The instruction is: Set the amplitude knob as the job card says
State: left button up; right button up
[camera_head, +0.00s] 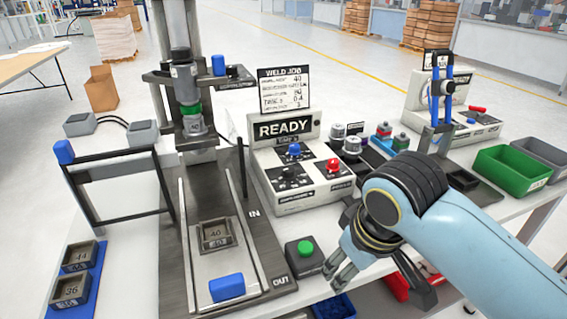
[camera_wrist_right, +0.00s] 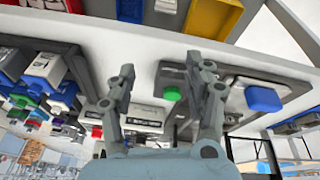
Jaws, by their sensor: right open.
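The control box (camera_head: 308,180) stands on the bench with a blue knob (camera_head: 294,150), a red knob (camera_head: 333,165) and a black knob (camera_head: 288,172). Their labels are too small to read, so I cannot tell which is amplitude. Its display (camera_head: 283,128) reads READY. The job card (camera_head: 285,90) above is headed WELD JOB; its top line seems to end in 40, but the print is blurred. My right gripper (camera_head: 378,282) is open and empty at the bench's front edge, in front of the box and apart from the knobs. It also shows in the wrist view (camera_wrist_right: 166,85).
A green button (camera_head: 305,247) sits left of my right gripper. Left of it is a press fixture with a metal block (camera_head: 215,235) and a blue pad (camera_head: 227,287). A stand (camera_head: 440,105) and a green bin (camera_head: 511,168) are at right. Bins hang below the front edge.

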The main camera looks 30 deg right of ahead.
jog(key=shift+m, duration=0.6)
jog(key=w, duration=0.2)
jog(key=w+d, duration=0.1)
jog(key=w, duration=0.2)
jog(key=w+d, duration=0.1)
jog(key=w, duration=0.1)
jog(key=shift+w+f, duration=0.2)
jog(key=shift+f, duration=0.2)
jog(key=w+d+r+m+g, duration=0.1)
jog(key=w+d+r, duration=0.1)
jog(key=w, duration=0.6)
jog(key=m+g, duration=0.1)
jog(key=m, duration=0.1)
send_near(289, 168)
jog(key=s+f, duration=0.4)
jog(key=shift+s+a+f, duration=0.25)
jog(key=shift+a+f, duration=0.05)
jog(key=w+d+r+m+y, duration=0.1)
jog(key=w+r+m, duration=0.1)
jog(key=w+r, duration=0.35)
jog(key=shift+g, duration=0.4)
notch_tip(289, 168, down, 10)
jog(key=shift+s+d+f, duration=0.1)
jog(key=shift+s+d, duration=0.05)
grip_shut()
